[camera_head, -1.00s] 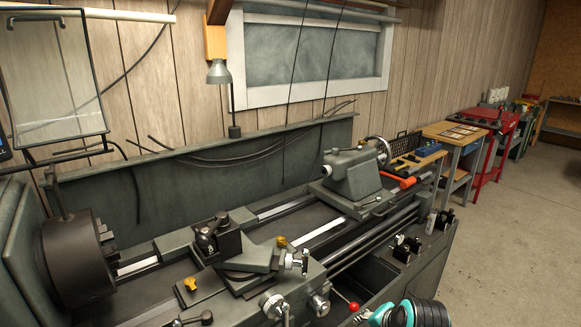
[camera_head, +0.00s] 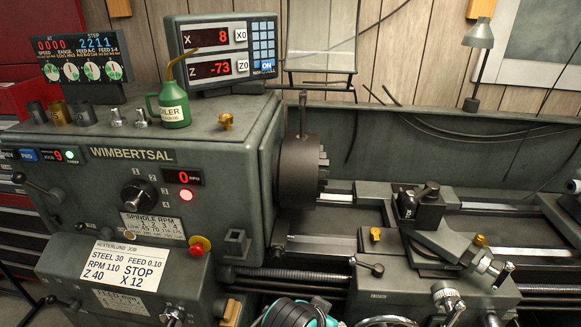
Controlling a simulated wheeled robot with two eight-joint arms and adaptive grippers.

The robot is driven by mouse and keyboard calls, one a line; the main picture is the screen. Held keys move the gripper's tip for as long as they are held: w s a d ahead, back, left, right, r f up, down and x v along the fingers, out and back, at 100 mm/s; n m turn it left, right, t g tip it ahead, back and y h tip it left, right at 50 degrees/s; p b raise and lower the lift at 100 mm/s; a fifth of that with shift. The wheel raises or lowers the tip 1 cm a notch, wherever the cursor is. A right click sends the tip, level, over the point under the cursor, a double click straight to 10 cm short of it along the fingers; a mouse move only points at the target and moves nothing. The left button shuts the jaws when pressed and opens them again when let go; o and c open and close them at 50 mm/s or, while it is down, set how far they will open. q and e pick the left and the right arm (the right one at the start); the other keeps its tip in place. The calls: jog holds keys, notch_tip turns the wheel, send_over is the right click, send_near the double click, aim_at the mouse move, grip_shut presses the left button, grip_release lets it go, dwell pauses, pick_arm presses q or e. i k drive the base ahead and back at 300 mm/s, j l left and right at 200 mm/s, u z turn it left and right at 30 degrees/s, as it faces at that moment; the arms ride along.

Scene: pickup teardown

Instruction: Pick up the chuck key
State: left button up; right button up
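The chuck key (camera_head: 302,112) appears as a dark upright rod standing out of the top of the lathe chuck (camera_head: 298,172). Its lower end is hidden in or behind the chuck's upper rim. The chuck is a dark round body on the right side of the headstock. A teal and black part of my own arm shows at the bottom edge, well below the chuck. Neither gripper's fingers show in the head view.
The grey headstock (camera_head: 150,190) with its knobs and displays fills the left. A green oil can (camera_head: 174,108) stands on top, near a readout screen (camera_head: 222,52). The tool post (camera_head: 418,208) and carriage are right of the chuck. A lamp (camera_head: 478,35) stands behind.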

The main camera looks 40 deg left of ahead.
aim_at(303, 96)
jog(key=u, duration=0.7)
